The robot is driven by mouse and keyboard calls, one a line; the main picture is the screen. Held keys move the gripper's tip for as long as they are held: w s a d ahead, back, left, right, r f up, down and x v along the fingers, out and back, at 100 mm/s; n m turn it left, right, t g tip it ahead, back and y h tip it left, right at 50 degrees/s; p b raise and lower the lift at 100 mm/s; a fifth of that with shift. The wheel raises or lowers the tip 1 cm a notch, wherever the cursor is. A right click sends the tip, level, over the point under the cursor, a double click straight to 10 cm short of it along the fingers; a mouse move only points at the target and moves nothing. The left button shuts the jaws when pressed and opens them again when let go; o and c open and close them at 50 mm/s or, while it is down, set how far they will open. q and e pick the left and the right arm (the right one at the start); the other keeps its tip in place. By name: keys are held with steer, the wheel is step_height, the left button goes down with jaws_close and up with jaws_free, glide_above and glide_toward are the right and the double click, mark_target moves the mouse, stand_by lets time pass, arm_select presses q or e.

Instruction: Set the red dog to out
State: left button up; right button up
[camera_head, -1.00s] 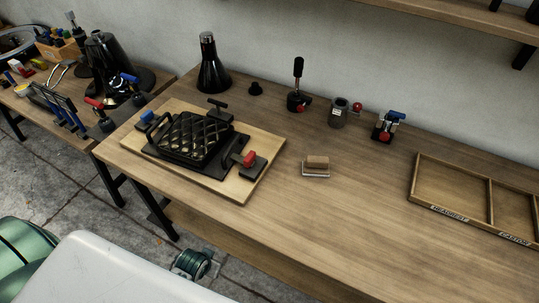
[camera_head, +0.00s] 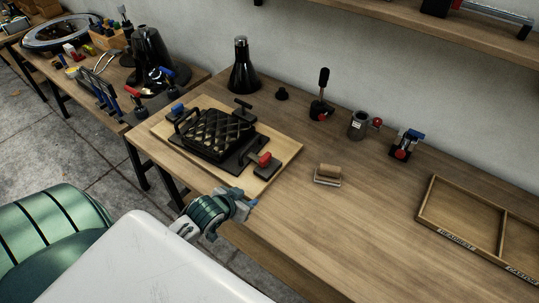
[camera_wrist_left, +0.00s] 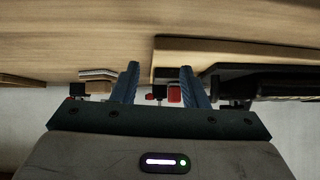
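The red dog (camera_head: 265,159) is a dark clamp block with a red knob at the right corner of the wooden board (camera_head: 284,152). A black quilted waffle-type plate (camera_head: 218,130) lies on the board, with a blue-knobbed dog (camera_head: 178,109) at its far left corner. My left gripper (camera_head: 248,203) is at the bench's front edge, in front of the board and apart from the red dog. Its two blue fingers (camera_wrist_left: 160,82) are spread and empty in the left wrist view, which appears upside down. A small red part (camera_wrist_left: 175,93) shows between them; I cannot tell which object it is.
A wooden-handled block (camera_head: 328,174) lies right of the board. A black bottle (camera_head: 242,68), a lever (camera_head: 321,97), a grey jar (camera_head: 359,124) and a blue-topped clamp (camera_head: 406,145) stand along the back. A divided tray (camera_head: 430,207) is at right.

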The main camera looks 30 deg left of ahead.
mark_target(264, 158)
arm_select(q)
steer(key=w+a+r+t, duration=0.1)
steer(key=w, duration=0.1)
steer(key=w+a+r+t, duration=0.1)
steer(key=w+r, duration=0.1)
steer(key=w, duration=0.1)
steer(key=w+a+r+t+h, duration=0.1)
steer(key=w+r, duration=0.1)
steer(key=shift+w+a+t, duration=0.3)
steer(key=shift+w, duration=0.3)
steer(key=p+x, duration=0.1)
steer(key=x, duration=0.9)
steer(key=shift+p, duration=0.4)
arm_select(e)
steer(key=shift+r, duration=0.85)
arm_select(q)
jaws_close()
steer(key=shift+f, duration=0.1)
arm_select(e)
steer(key=shift+a, duration=0.4)
